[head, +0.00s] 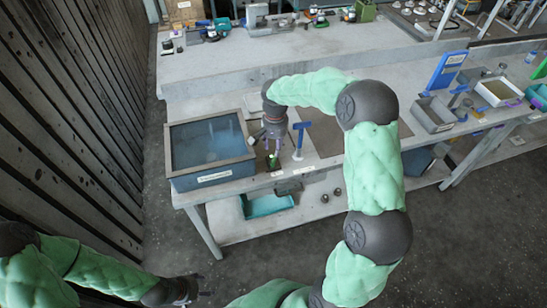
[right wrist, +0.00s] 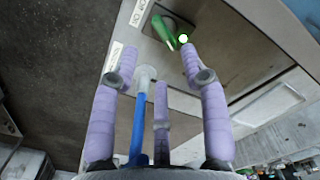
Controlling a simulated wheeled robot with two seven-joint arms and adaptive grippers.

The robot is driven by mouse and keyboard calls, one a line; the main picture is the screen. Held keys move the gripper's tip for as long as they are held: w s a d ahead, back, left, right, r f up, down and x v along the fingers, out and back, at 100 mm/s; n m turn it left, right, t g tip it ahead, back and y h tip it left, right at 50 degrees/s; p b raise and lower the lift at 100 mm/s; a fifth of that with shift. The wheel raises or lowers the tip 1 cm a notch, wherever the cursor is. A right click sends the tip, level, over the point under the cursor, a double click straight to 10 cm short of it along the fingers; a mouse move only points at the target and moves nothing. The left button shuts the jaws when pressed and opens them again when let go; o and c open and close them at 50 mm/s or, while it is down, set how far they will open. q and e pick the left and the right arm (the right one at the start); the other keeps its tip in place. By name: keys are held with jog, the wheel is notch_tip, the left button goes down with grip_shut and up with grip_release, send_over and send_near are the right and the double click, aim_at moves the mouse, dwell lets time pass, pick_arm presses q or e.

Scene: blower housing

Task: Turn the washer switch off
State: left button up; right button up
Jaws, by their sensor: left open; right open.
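The washer (head: 212,175), a grey tank with a blue lid, stands at the left end of the bench. Its green switch (head: 273,161) sits on the bench just right of it. My right gripper (head: 271,147) points down above the switch, open and empty. Its purple fingers (right wrist: 158,65) are spread, with the lever beyond the tips, apart from them as far as I can tell. My left gripper (head: 203,285) is open and empty, low over the floor.
A blue T-shaped handle (head: 300,130) on a white base stands just right of my right gripper; its blue shaft (right wrist: 139,125) passes close by the fingers. A grey bin (head: 433,115) and a blue panel (head: 447,70) are further right. A slatted wall (head: 75,110) is at the left.

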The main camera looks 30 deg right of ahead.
aim_at(275, 159)
notch_tip(275, 159, down, 8)
jog(key=shift+r+b, duration=0.1)
jog(key=shift+b, duration=0.4)
grip_shut()
